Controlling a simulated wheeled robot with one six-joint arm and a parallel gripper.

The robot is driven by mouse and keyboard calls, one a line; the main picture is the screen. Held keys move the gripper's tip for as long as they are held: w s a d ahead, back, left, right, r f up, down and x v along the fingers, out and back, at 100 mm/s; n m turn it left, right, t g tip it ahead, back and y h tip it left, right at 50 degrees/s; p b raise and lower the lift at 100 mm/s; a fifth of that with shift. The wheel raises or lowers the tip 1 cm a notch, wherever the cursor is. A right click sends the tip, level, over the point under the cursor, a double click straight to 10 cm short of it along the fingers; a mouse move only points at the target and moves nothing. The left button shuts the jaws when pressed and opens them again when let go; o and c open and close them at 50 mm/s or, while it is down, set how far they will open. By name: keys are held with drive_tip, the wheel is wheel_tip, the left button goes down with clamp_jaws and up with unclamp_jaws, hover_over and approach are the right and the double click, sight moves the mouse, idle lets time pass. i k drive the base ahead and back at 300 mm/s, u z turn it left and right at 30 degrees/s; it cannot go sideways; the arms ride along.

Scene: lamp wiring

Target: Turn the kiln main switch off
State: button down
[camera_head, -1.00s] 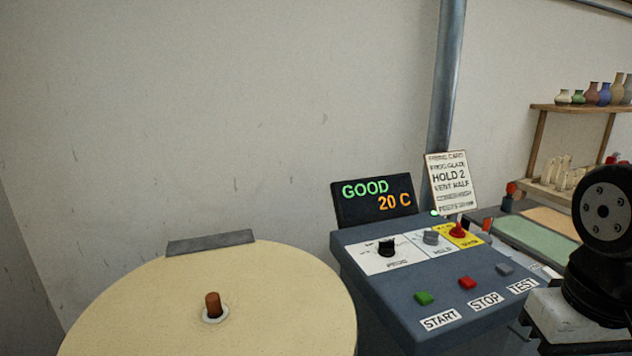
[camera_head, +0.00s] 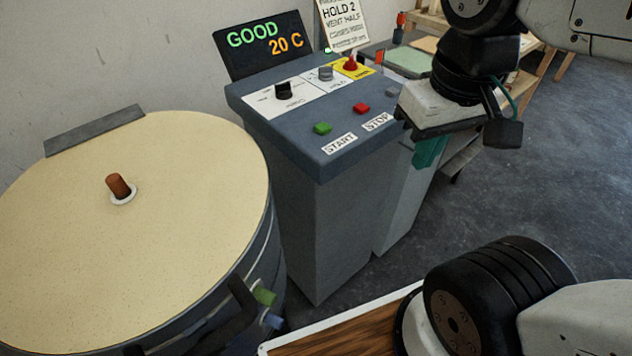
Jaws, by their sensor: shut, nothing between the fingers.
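The kiln control box (camera_head: 300,130) stands right of the round kiln, with a sloped blue-grey top. A red knob (camera_head: 351,65) on a yellow plate sits at the back right of that top; I take it for the main switch. Its lettering and exact setting are too small to read. The display (camera_head: 262,45) reads GOOD and 20 C. My gripper (camera_head: 430,152) hangs at the right side of the box, pointing down, with teal fingers that are partly hidden by its white body. It is shut and empty, apart from the red knob and to its lower right.
A black knob (camera_head: 283,90) and a grey knob (camera_head: 325,73) sit left of the red one. Green (camera_head: 322,128) and red (camera_head: 361,107) buttons lie nearer the front. The kiln lid (camera_head: 150,230) fills the left. A card (camera_head: 343,22) stands behind. Floor is open at right.

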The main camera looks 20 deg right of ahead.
sight(350, 65)
drive_tip(key=k, duration=0.45)
drive_tip(key=z, duration=0.75)
drive_tip(key=i, duration=1.4)
drive_tip(key=u, duration=0.65)
